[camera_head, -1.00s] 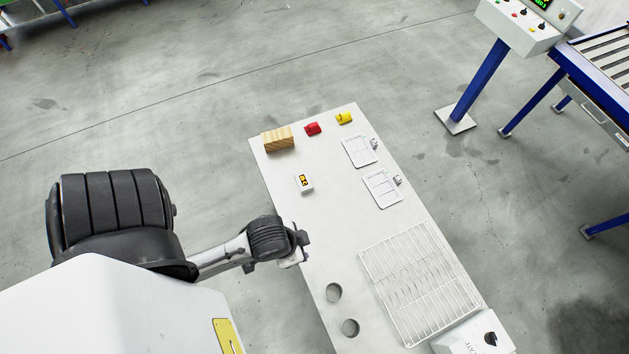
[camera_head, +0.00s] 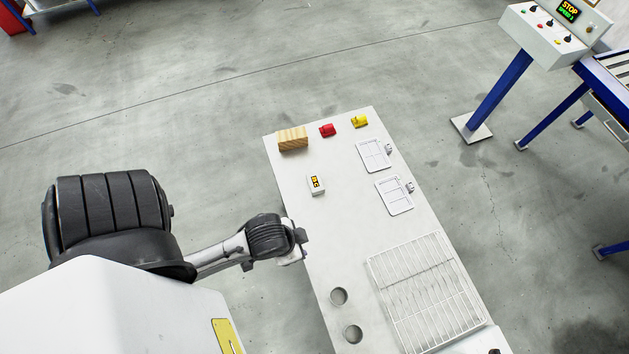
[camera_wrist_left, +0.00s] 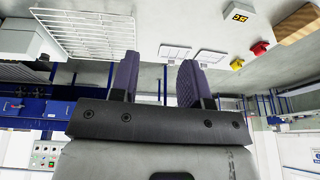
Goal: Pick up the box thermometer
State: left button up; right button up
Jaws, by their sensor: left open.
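The box thermometer is a small white box (camera_head: 316,185) with an orange-lit dark display, lying on the white table in the head view. It also shows at the top right of the left wrist view (camera_wrist_left: 239,14). My left gripper (camera_head: 298,246) is at the table's left edge, nearer the front than the thermometer and apart from it. In the left wrist view its two purple-grey fingers (camera_wrist_left: 158,82) are apart with nothing between them. My right gripper is not in view.
On the table (camera_head: 285,195) are a wooden block (camera_head: 292,139), a red part (camera_head: 327,130), a yellow part (camera_head: 359,121), two white trays (camera_head: 373,155) (camera_head: 394,195) and a wire rack (camera_head: 427,292). Table around the thermometer is clear.

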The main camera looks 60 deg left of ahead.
pick_arm(q)
jog(key=shift+d, duration=0.2)
jog(key=o, duration=0.9)
jog(key=shift+a, duration=0.2)
jog(key=shift+c, duration=0.2)
